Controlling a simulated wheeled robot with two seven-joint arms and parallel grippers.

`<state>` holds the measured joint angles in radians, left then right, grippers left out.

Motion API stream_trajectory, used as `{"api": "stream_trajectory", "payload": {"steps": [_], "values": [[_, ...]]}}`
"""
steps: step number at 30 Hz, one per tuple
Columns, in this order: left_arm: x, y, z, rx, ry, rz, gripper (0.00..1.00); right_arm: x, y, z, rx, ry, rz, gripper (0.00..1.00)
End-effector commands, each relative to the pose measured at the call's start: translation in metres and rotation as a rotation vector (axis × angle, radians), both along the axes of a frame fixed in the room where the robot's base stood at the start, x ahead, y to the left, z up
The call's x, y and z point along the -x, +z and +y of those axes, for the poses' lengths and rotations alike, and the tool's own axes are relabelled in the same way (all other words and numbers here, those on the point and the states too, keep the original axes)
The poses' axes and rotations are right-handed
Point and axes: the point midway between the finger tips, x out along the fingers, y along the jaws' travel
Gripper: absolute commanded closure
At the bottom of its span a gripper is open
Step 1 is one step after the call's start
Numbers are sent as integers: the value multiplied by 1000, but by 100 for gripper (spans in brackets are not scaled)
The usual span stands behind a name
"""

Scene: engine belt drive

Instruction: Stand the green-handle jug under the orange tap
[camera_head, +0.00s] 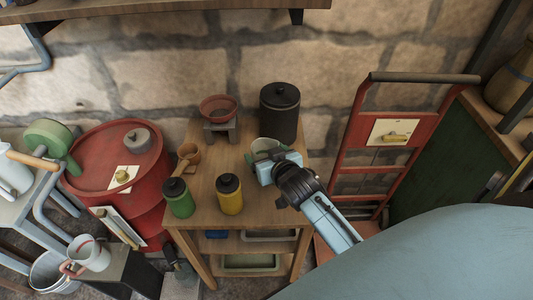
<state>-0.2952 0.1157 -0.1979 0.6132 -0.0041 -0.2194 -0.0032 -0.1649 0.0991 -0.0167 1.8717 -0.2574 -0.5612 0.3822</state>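A grey-green vessel (265,145), perhaps the jug, stands on or just above the right part of the wooden table. Its handle is not clear to see. My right gripper (262,160) is right at the vessel's near side, with its light blue body over it. Its fingertips are hidden or too small to tell whether they close on the vessel. I cannot make out an orange tap with certainty. My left gripper is not in view.
A red drum (95,165) stands left, a red hand truck (352,135) right.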

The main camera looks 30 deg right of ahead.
Motion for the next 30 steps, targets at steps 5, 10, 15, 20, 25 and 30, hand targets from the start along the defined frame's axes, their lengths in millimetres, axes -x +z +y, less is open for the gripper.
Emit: {"api": "stream_trajectory", "payload": {"steps": [5, 10, 15, 20, 25, 30], "values": [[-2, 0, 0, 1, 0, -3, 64, 0, 1, 0, 0, 0, 0, 19], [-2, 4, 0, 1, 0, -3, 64, 10, 8, 2, 0, 0, 2, 19], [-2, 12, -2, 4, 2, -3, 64, 42, 21, 7, -1, 0, 2, 19], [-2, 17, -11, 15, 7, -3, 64, 73, 34, 11, -1, -1, 2, 19], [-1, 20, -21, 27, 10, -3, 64, 97, 44, 15, 0, -1, 2, 19], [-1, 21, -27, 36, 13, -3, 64, 108, 49, 17, 1, -1, 0, 19]]}}
